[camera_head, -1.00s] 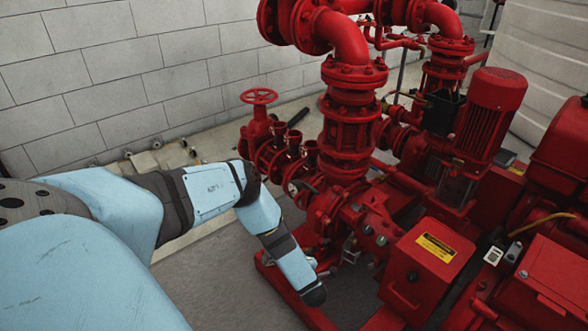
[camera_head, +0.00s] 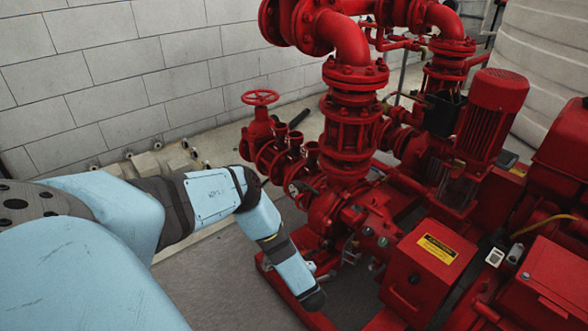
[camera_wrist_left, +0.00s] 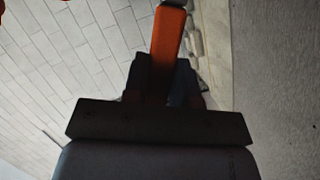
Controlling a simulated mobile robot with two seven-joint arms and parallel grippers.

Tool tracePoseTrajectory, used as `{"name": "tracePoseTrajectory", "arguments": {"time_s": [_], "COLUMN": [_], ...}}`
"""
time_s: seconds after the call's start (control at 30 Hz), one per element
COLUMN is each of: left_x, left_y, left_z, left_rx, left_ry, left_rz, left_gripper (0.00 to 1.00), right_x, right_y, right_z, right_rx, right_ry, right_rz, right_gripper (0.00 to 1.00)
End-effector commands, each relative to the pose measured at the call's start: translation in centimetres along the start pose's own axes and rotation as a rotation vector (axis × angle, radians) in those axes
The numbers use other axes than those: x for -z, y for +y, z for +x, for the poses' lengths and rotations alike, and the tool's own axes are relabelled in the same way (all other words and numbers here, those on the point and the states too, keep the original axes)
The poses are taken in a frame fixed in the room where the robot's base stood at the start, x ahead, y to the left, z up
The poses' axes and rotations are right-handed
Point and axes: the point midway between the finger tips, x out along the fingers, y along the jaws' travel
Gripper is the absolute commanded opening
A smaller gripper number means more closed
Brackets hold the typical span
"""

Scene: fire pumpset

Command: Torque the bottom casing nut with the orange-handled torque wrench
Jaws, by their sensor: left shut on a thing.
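The bottom casing nut cannot be made out. Whether the wrench head touches a nut cannot be told. My right gripper is not in view.
A red control box (camera_head: 428,265) with a yellow label stands right of my wrist. A red vertical motor (camera_head: 492,110) and thick pipes (camera_head: 341,40) crowd the back. A red base rail (camera_head: 285,295) runs below. Bare grey floor (camera_head: 215,285) lies to the left, before a pale block wall (camera_head: 110,75).

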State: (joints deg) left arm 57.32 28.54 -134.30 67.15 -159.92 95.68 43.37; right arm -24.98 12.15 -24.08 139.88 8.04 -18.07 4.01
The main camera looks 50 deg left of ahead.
Motion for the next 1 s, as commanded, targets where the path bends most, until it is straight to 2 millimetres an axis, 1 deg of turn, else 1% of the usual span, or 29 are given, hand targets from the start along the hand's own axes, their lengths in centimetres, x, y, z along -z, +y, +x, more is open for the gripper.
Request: {"name": "tracePoseTrajectory", "arguments": {"time_s": [0.37,1.0], "left_x": [-0.7,-1.8], "left_y": [0.1,0.1], "left_z": [-1.5,-4.2], "left_rx": [0.001,0.0], "left_ry": [-0.002,-0.001], "left_rz": [0.001,0.001], "left_gripper": [0.0,0.0], "right_x": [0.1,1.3], "right_y": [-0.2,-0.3], "right_z": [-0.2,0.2], "right_rx": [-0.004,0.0], "right_ry": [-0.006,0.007], "right_rz": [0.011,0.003], "right_gripper": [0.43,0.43]}}
